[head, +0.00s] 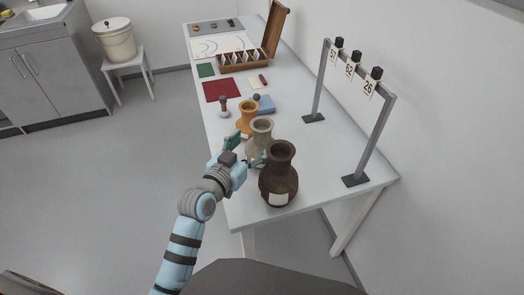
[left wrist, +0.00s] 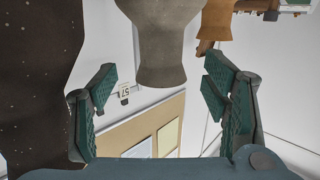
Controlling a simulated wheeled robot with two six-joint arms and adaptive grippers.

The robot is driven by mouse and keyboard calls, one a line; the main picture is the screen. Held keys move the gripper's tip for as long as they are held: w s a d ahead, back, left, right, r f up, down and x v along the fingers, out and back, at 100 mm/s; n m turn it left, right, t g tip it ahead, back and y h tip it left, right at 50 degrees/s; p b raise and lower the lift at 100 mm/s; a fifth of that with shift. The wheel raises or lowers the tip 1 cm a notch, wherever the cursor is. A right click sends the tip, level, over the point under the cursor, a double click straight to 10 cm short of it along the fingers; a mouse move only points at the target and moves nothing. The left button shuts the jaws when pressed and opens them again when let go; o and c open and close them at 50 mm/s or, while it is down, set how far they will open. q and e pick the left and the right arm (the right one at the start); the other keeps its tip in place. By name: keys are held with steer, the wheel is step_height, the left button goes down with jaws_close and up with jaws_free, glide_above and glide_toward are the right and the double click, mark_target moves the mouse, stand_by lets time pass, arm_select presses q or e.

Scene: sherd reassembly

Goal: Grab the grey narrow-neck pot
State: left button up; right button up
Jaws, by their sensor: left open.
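The grey narrow-neck pot (head: 261,127) stands upright on the white table in the head view, between an orange pot and a dark brown pot. The brown pot hides part of its lower body. In the left wrist view the grey pot (left wrist: 163,35) hangs inverted at top centre, its neck and rim between the finger lines. My left gripper (head: 246,151) is at the pot's near left side. Its two green-padded fingers (left wrist: 160,84) are spread apart with nothing clamped between them. I cannot tell whether a finger touches the pot. My right gripper is not in view.
The dark brown pot (head: 279,180), with a pale label, stands close on the near side. The orange pot (head: 246,119) is just behind. A grey frame (head: 382,136) with numbered tags stands at right. A compartmented wooden box (head: 243,62) is farther back.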

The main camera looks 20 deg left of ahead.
mark_target(258, 139)
arm_select(q)
steer(key=shift+x, duration=1.2)
steer(key=w, duration=0.1)
steer(key=w+f+b, duration=0.1)
steer(key=w+b, duration=0.1)
steer(key=w, duration=0.1)
steer(key=shift+d+f, duration=0.35)
steer(key=shift+d, duration=0.05)
steer(key=shift+w+d, duration=0.1)
steer(key=shift+w, duration=0.3)
steer(key=shift+s+r, duration=0.1)
steer(key=shift+r, duration=0.05)
jaws_close()
